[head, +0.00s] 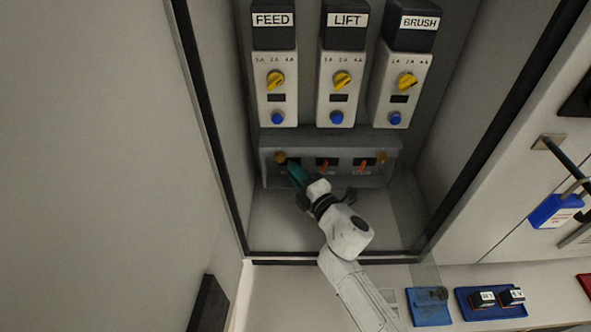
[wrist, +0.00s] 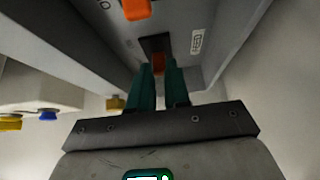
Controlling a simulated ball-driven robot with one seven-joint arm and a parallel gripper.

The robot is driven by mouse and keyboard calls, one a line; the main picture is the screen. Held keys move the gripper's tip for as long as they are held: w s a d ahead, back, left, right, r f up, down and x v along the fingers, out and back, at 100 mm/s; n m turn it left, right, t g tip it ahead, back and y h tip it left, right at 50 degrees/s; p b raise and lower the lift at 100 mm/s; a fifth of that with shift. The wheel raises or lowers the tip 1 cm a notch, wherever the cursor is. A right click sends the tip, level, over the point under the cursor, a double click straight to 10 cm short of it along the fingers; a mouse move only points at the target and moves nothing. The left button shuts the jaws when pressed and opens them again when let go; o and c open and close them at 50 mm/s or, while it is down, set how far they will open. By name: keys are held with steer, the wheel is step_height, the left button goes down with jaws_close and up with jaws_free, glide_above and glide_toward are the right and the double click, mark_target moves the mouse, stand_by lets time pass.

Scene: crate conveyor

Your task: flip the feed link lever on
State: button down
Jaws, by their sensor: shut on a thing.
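My gripper (head: 293,170) reaches into the cabinet to the left end of the low switch panel (head: 330,180), below the FEED unit (head: 275,90). A small white label (wrist: 197,41) sits beside that slot. In the head view my fingers hide this lever, so its exact position is hard to tell. Two other orange levers, a middle one (head: 323,163) and a right one (head: 362,166), stand along the panel.
The LIFT unit (head: 339,90) and BRUSH unit (head: 402,90) stand beside FEED, each with a yellow knob and blue button. Brass knobs flank the levers, one at left (head: 280,157). Cabinet walls close in on both sides. Blue trays (head: 430,307) lie on the counter outside.

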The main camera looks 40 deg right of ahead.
steer(key=shift+s+d+r+n+y+p, duration=0.15)
steer(key=shift+d+n+y+p, duration=0.15)
steer(key=shift+n+y+p, duration=1.05)
steer(key=p, duration=0.3)
steer(key=shift+d+m+y, duration=0.2)
steer(key=shift+m+y, duration=0.05)
steer(key=shift+y, duration=0.1)
steer(key=shift+s+d+n+y+p, duration=0.15)
steer(key=shift+n+y+p, duration=0.25)
steer(key=shift+y+p, duration=0.3)
steer(key=shift+f, duration=0.25)
steer(key=c, duration=1.1)
jaws_free()
steer(key=shift+f, duration=0.1)
